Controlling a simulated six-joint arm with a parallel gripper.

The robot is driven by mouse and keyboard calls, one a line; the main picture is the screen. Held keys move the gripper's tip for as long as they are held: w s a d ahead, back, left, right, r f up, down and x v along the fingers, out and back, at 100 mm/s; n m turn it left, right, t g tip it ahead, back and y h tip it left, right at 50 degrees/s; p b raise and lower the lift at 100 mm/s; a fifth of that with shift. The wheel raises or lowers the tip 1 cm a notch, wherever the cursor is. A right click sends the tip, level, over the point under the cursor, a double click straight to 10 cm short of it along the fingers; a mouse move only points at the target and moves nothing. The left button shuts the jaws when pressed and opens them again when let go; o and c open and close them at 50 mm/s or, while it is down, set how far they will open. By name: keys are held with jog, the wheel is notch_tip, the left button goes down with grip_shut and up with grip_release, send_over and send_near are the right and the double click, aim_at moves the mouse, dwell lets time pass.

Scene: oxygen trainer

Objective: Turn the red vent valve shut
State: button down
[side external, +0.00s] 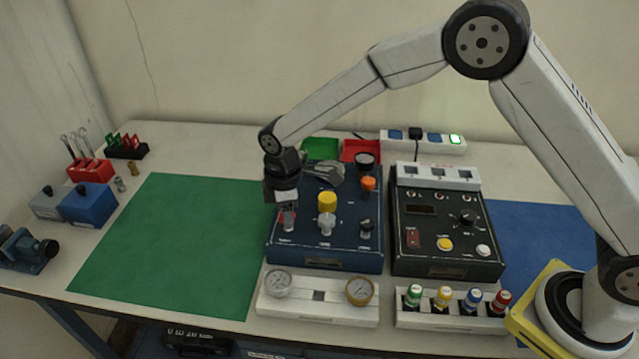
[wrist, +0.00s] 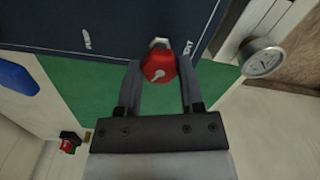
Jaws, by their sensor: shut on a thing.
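The red vent valve (wrist: 159,66) is a red knob with a pale pointer mark on its top, on the dark blue panel (wrist: 60,22). In the wrist view it sits between the two fingertips of my gripper (wrist: 160,78), which is shut on it. The word beside the knob is partly covered. In the side external view my gripper (side external: 288,212) points down at the left part of the blue panel (side external: 340,255), and only a little red of the valve (side external: 288,213) shows there.
A yellow knob (side external: 327,201), an orange knob (side external: 368,184) and a black knob (side external: 366,226) are on the same panel. Two gauges (side external: 278,284) (side external: 359,291) stand in front. A black control box (side external: 445,262) is to the right. The green mat (side external: 170,250) is clear.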

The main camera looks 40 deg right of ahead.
jog(key=m, duration=1.2)
jog(key=shift+m, duration=0.4)
jog(key=shift+c, duration=1.1)
grip_release()
jog(key=shift+r, duration=3.95)
